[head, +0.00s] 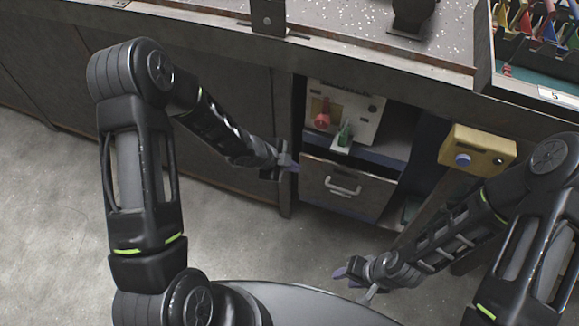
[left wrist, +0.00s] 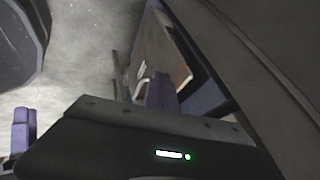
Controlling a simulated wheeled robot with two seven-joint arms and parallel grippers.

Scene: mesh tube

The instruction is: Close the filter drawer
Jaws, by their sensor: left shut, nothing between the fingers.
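The filter drawer (head: 326,177) has a brown front with a pale bar handle (head: 343,188) and sits low in the open bay of the bench. I cannot tell exactly how far its front stands out from the bay. My left gripper (head: 294,168) is shut and empty, with its purple tips beside the left edge of the drawer front; contact is unclear.
Above the drawer is a pale panel (head: 365,108) with a red and a green flask shape. A yellow box (head: 478,150) with a blue knob is to the right. The bench top (head: 330,22) overhangs the bay.

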